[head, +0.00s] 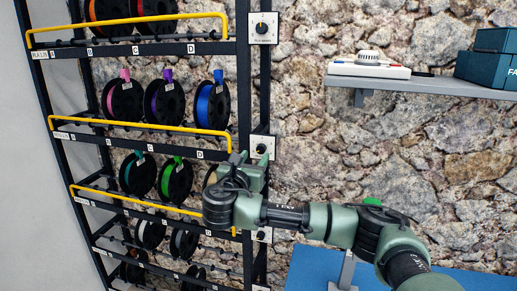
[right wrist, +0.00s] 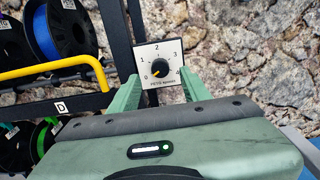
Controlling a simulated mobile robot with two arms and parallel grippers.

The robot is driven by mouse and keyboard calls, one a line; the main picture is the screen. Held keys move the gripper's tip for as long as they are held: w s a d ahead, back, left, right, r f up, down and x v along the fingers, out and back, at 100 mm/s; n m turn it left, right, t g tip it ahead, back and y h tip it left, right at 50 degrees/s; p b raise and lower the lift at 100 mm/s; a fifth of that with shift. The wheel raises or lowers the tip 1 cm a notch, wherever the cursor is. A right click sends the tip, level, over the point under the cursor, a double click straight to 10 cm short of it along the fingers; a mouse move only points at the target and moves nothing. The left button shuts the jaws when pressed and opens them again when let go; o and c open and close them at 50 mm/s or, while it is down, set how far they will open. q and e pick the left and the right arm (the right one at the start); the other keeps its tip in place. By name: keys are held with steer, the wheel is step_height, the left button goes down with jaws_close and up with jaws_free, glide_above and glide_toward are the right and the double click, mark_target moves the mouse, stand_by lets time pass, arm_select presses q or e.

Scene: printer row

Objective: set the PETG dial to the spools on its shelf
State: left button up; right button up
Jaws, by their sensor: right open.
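The PETG dial is a black knob on a white plate marked 0 to 4, seen in the right wrist view (right wrist: 159,68). Its yellow pointer aims at or near 0. In the head view the dial (head: 262,147) sits on the rack's right post, beside the second shelf. That shelf (head: 140,126) holds a pink-tagged spool (head: 123,101), a purple-tagged spool (head: 165,101) and a blue spool (head: 212,104); its left end looks empty. My right gripper (right wrist: 162,88) is open, its fingers below and either side of the dial plate, apart from the knob. My left gripper is out of view.
Yellow bars (head: 130,22) run along the shelf fronts. Another dial (head: 263,27) is above, and more spools (head: 175,180) hang below. A wall shelf (head: 420,83) with boxes is at upper right; a blue surface (head: 315,268) lies below my right arm.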

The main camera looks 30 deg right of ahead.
mark_target(260, 150)
steer(key=p+x, duration=0.1)
steer(key=x, duration=0.3)
steer(key=shift+r+p, duration=0.1)
steer(key=shift+p, duration=0.2)
steer(key=shift+w+d, duration=0.3)
steer(key=shift+d, duration=0.1)
jaws_close()
steer(key=shift+f, duration=0.2)
